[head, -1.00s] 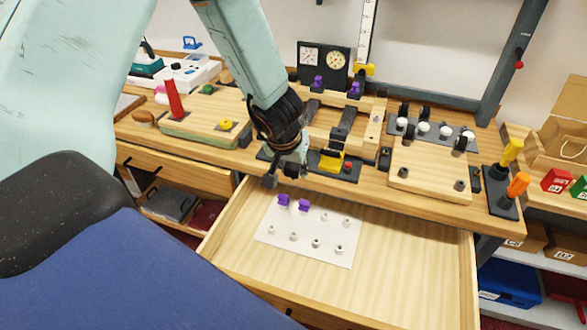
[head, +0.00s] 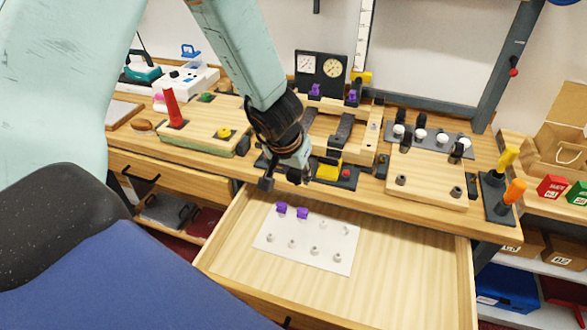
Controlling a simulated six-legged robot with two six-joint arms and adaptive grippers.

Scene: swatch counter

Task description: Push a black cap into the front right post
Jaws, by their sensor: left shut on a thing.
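My left gripper (head: 284,181) hangs over the back edge of the open drawer, left of the pale wooden board (head: 428,184). It is shut on a small dark thing, which looks like a black cap but is mostly hidden by the fingers. The front right post (head: 456,192) is a short grey stub at the board's front right corner, with nothing on it. The front left post (head: 400,180) is also bare. A dark cap-like piece (head: 455,155) stands near the board's back right. My right gripper is out of view.
The open drawer (head: 400,255) holds a white card (head: 290,255) with grey studs and two purple pieces (head: 302,213). A dark rack (head: 430,139) of black and white knobs stands behind the board. A dark holder with yellow and orange handles (head: 515,190) stands to its right.

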